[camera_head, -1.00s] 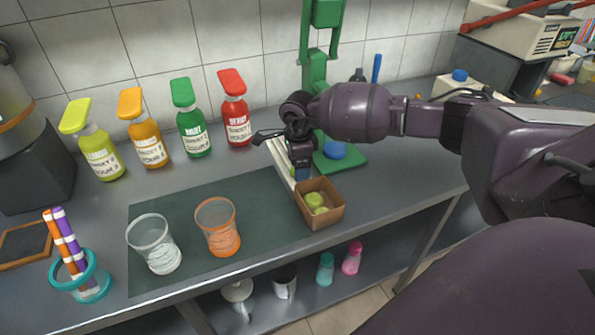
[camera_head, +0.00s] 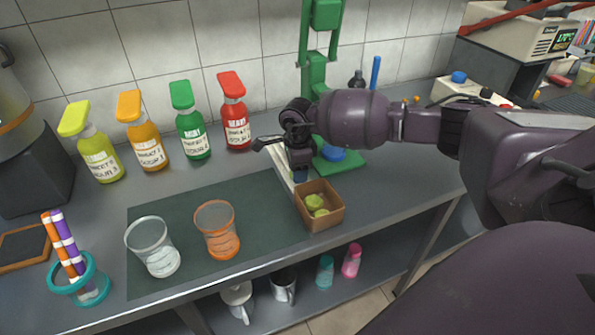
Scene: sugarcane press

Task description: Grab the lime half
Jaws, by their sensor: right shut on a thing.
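Green lime halves (camera_head: 315,202) lie in a small brown open box (camera_head: 325,222) at the front edge of the counter, right of the dark mat. My right gripper (camera_head: 301,176) points down at the back rim of the box. It is shut on a lime half, though its fingertips and their contact are mostly hidden by the wrist and box. My left gripper is out of view.
A clear glass (camera_head: 152,247) and an orange glass (camera_head: 217,230) stand on the mat (camera_head: 180,205) left of the box. Several syrup bottles (camera_head: 190,120) line the wall. The green press (camera_head: 318,90) stands behind my gripper. A cup of striped straws (camera_head: 80,280) is at left.

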